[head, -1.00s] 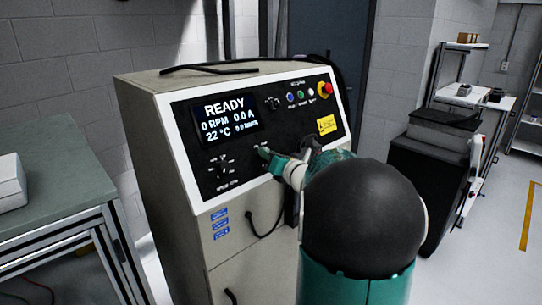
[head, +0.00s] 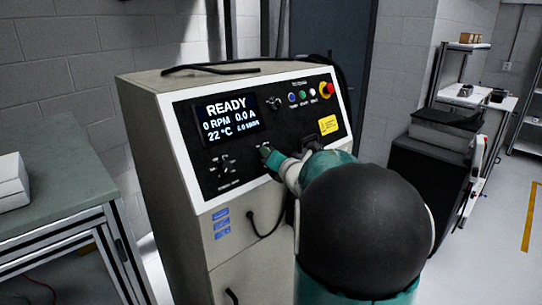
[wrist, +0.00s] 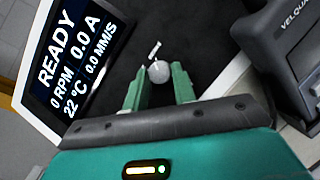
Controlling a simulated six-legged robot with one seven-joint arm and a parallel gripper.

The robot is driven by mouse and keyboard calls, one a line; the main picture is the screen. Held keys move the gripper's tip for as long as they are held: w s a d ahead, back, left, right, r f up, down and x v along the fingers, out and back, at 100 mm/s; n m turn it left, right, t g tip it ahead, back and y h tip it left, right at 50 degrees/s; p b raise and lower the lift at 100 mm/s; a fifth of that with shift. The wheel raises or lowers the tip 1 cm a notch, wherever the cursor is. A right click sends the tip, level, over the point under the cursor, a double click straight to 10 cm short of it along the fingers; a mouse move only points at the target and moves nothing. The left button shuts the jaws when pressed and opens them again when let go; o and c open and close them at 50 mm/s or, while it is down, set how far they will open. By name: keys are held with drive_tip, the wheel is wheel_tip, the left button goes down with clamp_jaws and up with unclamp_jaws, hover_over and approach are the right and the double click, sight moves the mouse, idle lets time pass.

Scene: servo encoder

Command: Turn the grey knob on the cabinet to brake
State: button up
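The cabinet (head: 160,150) has a sloped black front panel with a lit display (head: 228,117) reading READY, 0 RPM, 0.0 A and 22 °C. In the wrist view, a round light-grey knob (wrist: 159,72) sits on the black panel, with a small white marking just above it. My gripper (wrist: 159,76) is open, its two green fingers apart with the knob between or just beyond their tips; I cannot tell whether they touch it. In the head view my gripper (head: 268,152) is at the lower middle of the panel, and my arm hides part of the panel's right side.
A dial (head: 222,165) with marks around it is left of my gripper. Small buttons (head: 302,97) and a red emergency stop (head: 326,89) are at the upper right of the panel. A green-topped bench (head: 60,195) stands left. In the wrist view a dark block (wrist: 280,50) is right.

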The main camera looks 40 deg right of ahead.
drive_tip(key=o, duration=0.4)
drive_tip(key=shift+s, duration=0.1)
drive_tip(key=v, duration=1.3)
drive_tip(key=shift+s, duration=0.3)
drive_tip(key=shift+a+f, duration=0.1)
drive_tip(key=shift+a, duration=0.1)
